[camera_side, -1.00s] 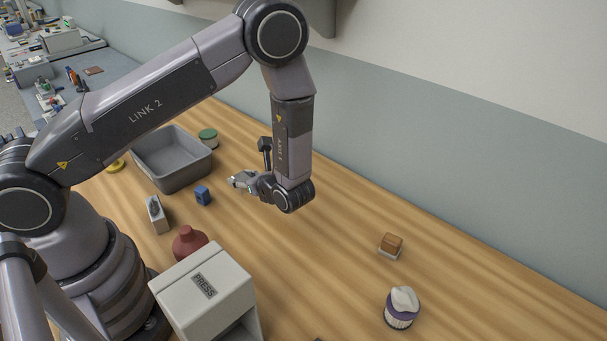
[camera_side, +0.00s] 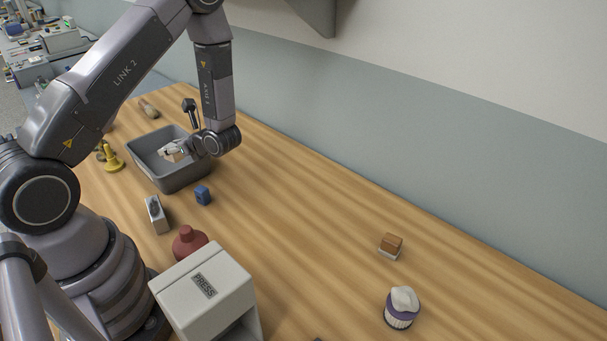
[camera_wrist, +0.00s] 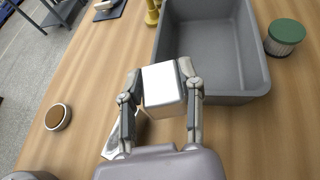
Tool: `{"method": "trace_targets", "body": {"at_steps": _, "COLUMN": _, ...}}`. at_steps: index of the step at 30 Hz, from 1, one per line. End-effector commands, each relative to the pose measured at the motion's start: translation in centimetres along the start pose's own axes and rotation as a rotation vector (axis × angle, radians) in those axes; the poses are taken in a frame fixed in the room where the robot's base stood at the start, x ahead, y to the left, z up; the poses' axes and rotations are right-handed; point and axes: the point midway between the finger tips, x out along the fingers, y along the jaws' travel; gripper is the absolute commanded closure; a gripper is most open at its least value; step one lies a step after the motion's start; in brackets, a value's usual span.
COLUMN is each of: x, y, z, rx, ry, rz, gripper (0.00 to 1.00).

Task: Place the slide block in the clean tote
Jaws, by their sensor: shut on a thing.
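The slide block (camera_wrist: 162,84), a pale silvery block with a bright flat top, is held between the two fingers of my gripper (camera_wrist: 161,82). In the side view my gripper (camera_side: 172,149) is above the grey tote, with the block (camera_side: 173,156) only partly visible at its tips. The clean tote (camera_side: 172,185) is an open grey bin. In the wrist view the tote (camera_wrist: 245,98) lies just beyond and right of the block, which covers its near left corner. The exact height of the block over the rim cannot be told.
A metal piece (camera_side: 156,214) and a blue block (camera_side: 203,195) stand in front of the tote. A red bottle (camera_side: 189,244) and the press (camera_side: 202,293) are nearer. A yellow piece (camera_side: 113,160) is left of the tote. A green-lidded jar (camera_wrist: 285,38) stands beside it. The bench's middle is clear.

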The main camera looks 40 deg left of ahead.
Motion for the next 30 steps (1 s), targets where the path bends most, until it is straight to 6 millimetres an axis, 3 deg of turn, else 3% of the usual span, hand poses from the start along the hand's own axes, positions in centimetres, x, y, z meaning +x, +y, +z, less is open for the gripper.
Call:
{"method": "trace_targets", "body": {"at_steps": 1, "x": 2.1, "y": 0.3, "z": 1.1, "rx": -0.018, "ry": -0.003, "rz": 0.035, "gripper": 1.00}}
{"method": "trace_targets", "body": {"at_steps": 3, "x": 4.4, "y": 0.6, "z": 2.3, "rx": -0.033, "ry": -0.007, "rz": 0.066, "gripper": 1.00}}
{"method": "trace_targets", "body": {"at_steps": 6, "x": 7.0, "y": 1.2, "z": 3.7, "rx": -0.047, "ry": -0.014, "rz": 0.101, "gripper": 1.00}}
{"method": "trace_targets", "body": {"at_steps": 13, "x": 9.9, "y": 1.4, "z": 4.9, "rx": -0.061, "ry": -0.022, "rz": 0.132, "gripper": 1.00}}
{"method": "trace_targets", "body": {"at_steps": 24, "x": 16.9, "y": -5.2, "z": 3.6, "rx": -0.064, "ry": -0.023, "rz": 0.133, "gripper": 1.00}}
{"method": "trace_targets", "body": {"at_steps": 30, "x": 20.1, "y": -7.4, "z": 0.8, "rx": -0.060, "ry": -0.022, "rz": 0.132, "gripper": 1.00}}
